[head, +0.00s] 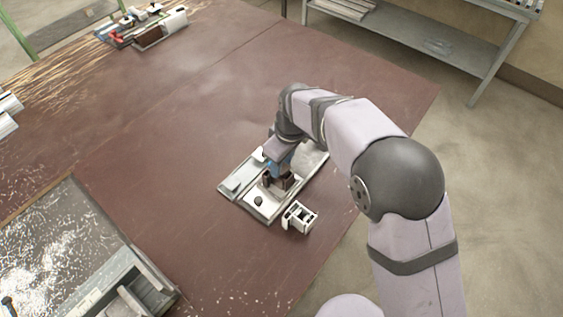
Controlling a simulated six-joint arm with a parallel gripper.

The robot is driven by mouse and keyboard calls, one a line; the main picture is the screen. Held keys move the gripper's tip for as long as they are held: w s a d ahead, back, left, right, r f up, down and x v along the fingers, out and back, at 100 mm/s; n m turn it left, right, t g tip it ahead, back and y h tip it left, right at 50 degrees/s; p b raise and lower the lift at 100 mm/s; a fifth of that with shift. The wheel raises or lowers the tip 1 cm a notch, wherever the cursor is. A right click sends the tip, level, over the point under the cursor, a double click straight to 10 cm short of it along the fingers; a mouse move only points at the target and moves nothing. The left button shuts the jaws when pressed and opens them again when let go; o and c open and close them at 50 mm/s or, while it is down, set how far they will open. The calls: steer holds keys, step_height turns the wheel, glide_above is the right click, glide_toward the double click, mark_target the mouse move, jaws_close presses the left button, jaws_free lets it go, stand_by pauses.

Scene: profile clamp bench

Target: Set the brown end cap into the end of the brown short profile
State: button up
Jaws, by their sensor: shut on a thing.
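My gripper (277,170) is low over a pale fixture plate (233,187) in the middle of the table and points down. It is shut on a small piece, which looks to be the brown end cap; the fingers and arm hide most of it. A dark brown block (288,181), apparently the brown short profile, is on the plate just below and beside the fingers. Whether the cap touches it cannot be told. A small dark upright part (266,179) stands just left of the block.
A dark knob (258,201) is on the plate's near part. A pale slotted piece (299,217) lies beside the plate's near right edge. Another fixture with red and brown parts (147,36) is at the far left. A metal tray (62,250) is at near left. The reddish-brown table (150,130) between is clear.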

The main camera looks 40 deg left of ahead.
steer(key=shift+f, duration=0.2)
stand_by(0.3)
steer(key=o, duration=1.6)
steer(key=shift+c, duration=0.2)
steer(key=shift+r, duration=0.2)
steer(key=shift+r+p, duration=2.25)
steer(key=shift+r, duration=0.6)
